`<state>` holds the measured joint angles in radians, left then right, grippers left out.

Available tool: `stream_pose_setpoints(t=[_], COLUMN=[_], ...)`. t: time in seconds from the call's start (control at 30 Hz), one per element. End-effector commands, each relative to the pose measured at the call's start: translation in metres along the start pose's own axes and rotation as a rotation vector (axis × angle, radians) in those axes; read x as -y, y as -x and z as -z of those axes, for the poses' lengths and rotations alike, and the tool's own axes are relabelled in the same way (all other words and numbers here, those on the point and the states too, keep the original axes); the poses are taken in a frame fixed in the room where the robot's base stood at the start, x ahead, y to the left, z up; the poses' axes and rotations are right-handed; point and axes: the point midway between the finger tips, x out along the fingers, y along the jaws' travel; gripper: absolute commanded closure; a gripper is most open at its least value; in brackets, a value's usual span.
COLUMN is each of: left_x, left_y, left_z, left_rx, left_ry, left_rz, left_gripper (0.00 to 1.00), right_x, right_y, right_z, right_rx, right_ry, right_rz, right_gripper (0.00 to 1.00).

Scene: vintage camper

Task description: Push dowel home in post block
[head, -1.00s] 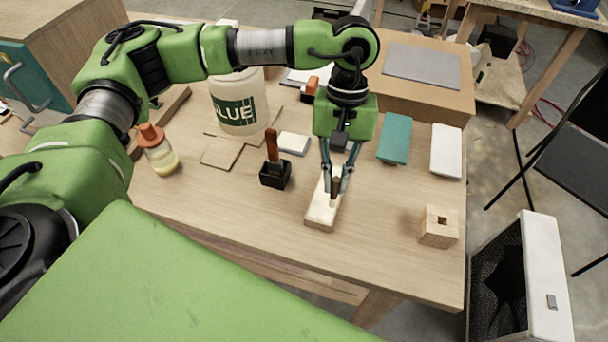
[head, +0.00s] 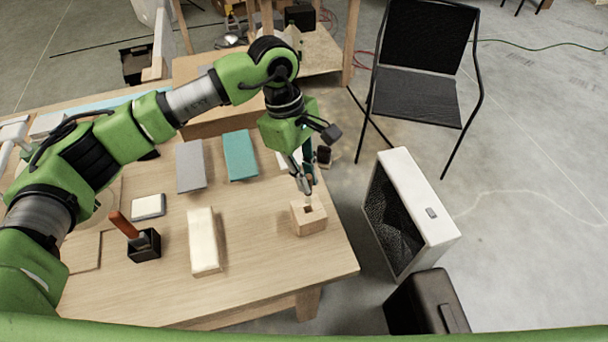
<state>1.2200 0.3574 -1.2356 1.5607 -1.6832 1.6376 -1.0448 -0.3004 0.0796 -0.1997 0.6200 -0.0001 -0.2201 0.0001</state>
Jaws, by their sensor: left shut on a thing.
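The post block (head: 309,219) is a small pale wooden cube with a square dark hole in its top. It sits near the right edge of the workbench. My left gripper (head: 306,190) points down right over the block, its fingers shut on the dowel (head: 308,200). Only a small part of the dowel shows between the fingertips, in line with the hole. I cannot tell whether its lower end is inside the hole or just above it. My right gripper is not in view.
A long cream block (head: 203,243) lies left of the post block. An orange-handled tool stands in a black holder (head: 145,245) farther left. Grey (head: 190,166) and teal (head: 240,156) pads lie behind. A white-framed box (head: 415,210) stands on the floor beyond the bench edge.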

Motion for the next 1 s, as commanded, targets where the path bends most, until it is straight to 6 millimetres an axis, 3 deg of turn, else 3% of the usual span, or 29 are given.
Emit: stream_pose_setpoints(t=[0.27,0.8,1.0], left_x=[0.0,0.0,0.0], left_y=[-0.006,-0.05,-0.056], left_z=[0.002,0.013,0.015], left_rx=[0.0,0.001,0.0], left_ry=[-0.001,-0.002,-0.002], left_rz=[0.001,0.001,0.001], left_gripper=[1.0,1.0,1.0], right_x=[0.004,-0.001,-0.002], right_y=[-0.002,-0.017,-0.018], right_z=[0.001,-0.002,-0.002], right_rx=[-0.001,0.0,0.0], right_ry=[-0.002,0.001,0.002], right_rz=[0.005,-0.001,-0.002], right_gripper=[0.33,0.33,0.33])
